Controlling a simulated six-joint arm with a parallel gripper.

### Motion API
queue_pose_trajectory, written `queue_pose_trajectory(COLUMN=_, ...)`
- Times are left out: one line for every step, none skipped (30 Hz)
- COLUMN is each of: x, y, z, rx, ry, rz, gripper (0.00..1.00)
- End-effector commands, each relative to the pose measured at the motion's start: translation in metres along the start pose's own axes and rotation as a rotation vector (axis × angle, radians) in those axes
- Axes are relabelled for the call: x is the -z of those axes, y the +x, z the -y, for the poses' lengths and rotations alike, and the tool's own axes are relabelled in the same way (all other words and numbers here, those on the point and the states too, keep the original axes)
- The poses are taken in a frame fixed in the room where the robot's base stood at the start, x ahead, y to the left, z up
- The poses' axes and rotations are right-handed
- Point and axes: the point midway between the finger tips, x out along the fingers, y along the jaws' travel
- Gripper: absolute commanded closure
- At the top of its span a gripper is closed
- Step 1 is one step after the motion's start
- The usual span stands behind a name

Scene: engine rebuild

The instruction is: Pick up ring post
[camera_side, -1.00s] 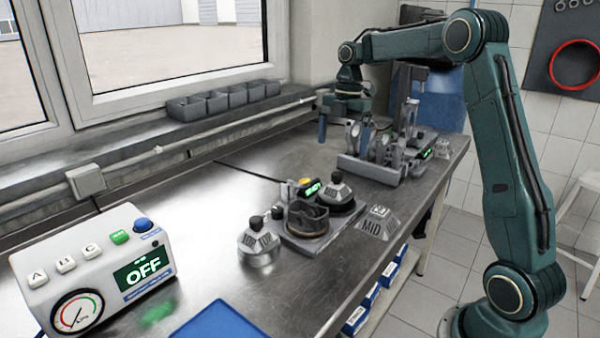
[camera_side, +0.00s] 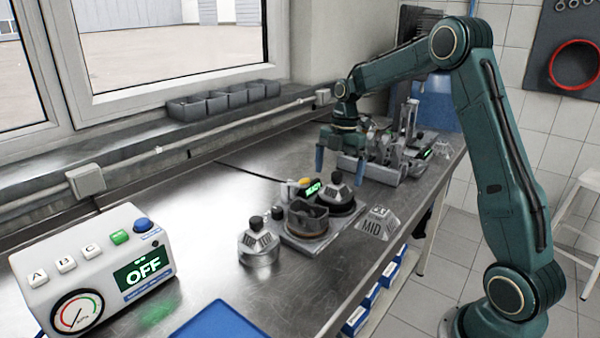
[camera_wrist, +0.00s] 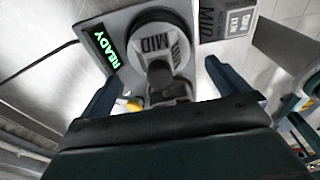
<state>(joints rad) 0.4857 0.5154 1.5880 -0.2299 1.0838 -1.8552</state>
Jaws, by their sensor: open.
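My gripper (camera_side: 340,165) is open and empty in the side view, fingers pointing down above the far end of the fixture. Below it stands a grey round piece with a dark knob (camera_side: 341,193). In the wrist view this knobbed piece (camera_wrist: 178,50), marked MID, lies between and beyond the two fingers of my gripper (camera_wrist: 158,78). A visible gap separates it from them. A dark open ring-shaped part (camera_side: 307,217) sits beside it on the fixture plate (camera_side: 308,241). I cannot tell for certain which of these is called the ring post.
A green READY display (camera_side: 313,189) and yellow button (camera_side: 304,182) are beside the knobbed piece. A taller grey fixture (camera_side: 385,160) stands behind. The bench centre-left is clear.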

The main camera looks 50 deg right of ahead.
Motion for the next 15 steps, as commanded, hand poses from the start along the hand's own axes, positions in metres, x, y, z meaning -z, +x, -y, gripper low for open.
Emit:
queue_pose_trajectory(x=0.000, y=0.003, z=0.000, rx=0.001, ry=-0.001, rz=-0.001, gripper=0.00)
queue_pose_trajectory(x=0.000, y=0.004, z=0.000, rx=0.001, ry=-0.001, rz=0.000, gripper=0.00)
queue_pose_trajectory(x=0.000, y=0.004, z=0.000, rx=0.001, ry=-0.001, rz=0.000, gripper=0.00)
queue_pose_trajectory(x=0.000, y=0.004, z=0.000, rx=0.000, ry=-0.001, rz=0.000, gripper=0.00)
queue_pose_trajectory(x=0.000, y=0.004, z=0.000, rx=0.000, ry=-0.001, rz=0.000, gripper=0.00)
queue_pose_trajectory(x=0.000, y=0.004, z=0.000, rx=0.000, ry=-0.001, rz=0.000, gripper=0.00)
queue_pose_trajectory(x=0.000, y=0.005, z=0.000, rx=0.000, ry=-0.001, rz=0.000, gripper=0.00)
queue_pose_trajectory(x=0.000, y=0.005, z=0.000, rx=0.000, ry=-0.001, rz=0.000, gripper=0.00)
queue_pose_trajectory(x=0.000, y=0.006, z=0.000, rx=0.000, ry=-0.001, rz=0.000, gripper=0.00)
queue_pose_trajectory(x=0.000, y=0.007, z=0.000, rx=0.001, ry=-0.001, rz=0.000, gripper=0.00)
queue_pose_trajectory(x=0.000, y=0.009, z=0.000, rx=0.001, ry=-0.001, rz=-0.001, gripper=0.00)
queue_pose_trajectory(x=0.000, y=0.011, z=0.000, rx=0.001, ry=-0.001, rz=-0.001, gripper=0.00)
queue_pose_trajectory(x=0.000, y=0.014, z=0.000, rx=0.002, ry=-0.001, rz=-0.001, gripper=0.00)
queue_pose_trajectory(x=0.000, y=0.017, z=0.000, rx=0.003, ry=0.000, rz=-0.001, gripper=0.00)
queue_pose_trajectory(x=0.000, y=0.021, z=0.000, rx=0.003, ry=0.000, rz=-0.001, gripper=0.00)
